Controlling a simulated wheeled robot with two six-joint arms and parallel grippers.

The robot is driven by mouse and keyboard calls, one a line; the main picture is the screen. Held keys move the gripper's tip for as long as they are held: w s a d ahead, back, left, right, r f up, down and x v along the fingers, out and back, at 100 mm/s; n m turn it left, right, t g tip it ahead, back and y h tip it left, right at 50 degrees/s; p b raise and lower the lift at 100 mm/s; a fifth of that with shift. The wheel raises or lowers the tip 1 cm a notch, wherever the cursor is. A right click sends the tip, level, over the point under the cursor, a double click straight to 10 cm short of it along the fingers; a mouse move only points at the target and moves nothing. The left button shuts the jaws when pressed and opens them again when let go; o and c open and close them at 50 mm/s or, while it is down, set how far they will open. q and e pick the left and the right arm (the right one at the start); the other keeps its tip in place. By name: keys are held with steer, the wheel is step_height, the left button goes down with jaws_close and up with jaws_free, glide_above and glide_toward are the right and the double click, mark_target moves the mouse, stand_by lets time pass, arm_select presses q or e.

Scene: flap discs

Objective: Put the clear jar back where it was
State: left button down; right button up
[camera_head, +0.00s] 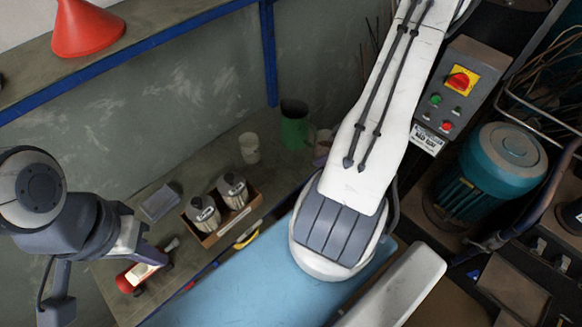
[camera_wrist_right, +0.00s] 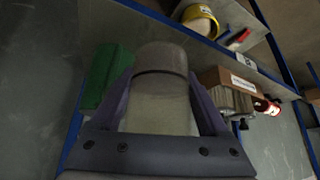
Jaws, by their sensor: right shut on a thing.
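A clear, greyish jar (camera_wrist_right: 160,100) stands between the purple fingers of my right gripper (camera_wrist_right: 165,115) in the right wrist view. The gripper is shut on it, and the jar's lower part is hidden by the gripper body.
A cardboard box (camera_head: 208,238) holds two jars of discs. A teal motor (camera_head: 505,165) stands right.

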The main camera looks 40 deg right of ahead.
steer(key=w+a+f, duration=0.2)
steer(key=w+a+f+b, duration=0.1)
steer(key=w+a+f, duration=0.1)
steer(key=w, duration=0.1)
steer(key=w+a+f, duration=0.1)
steer(key=w+f, duration=0.1)
steer(key=w, duration=0.1)
steer(key=shift+w+a, duration=0.15)
steer(key=shift+a, duration=0.25)
step_height(320, 180, down, 4)
steer(key=shift+f+b, duration=0.1)
steer(key=shift+b, duration=0.2)
steer(key=shift+f, duration=0.2)
steer(key=o, duration=1.5)
steer(key=shift+r, duration=0.1)
steer(key=shift+o, duration=0.2)
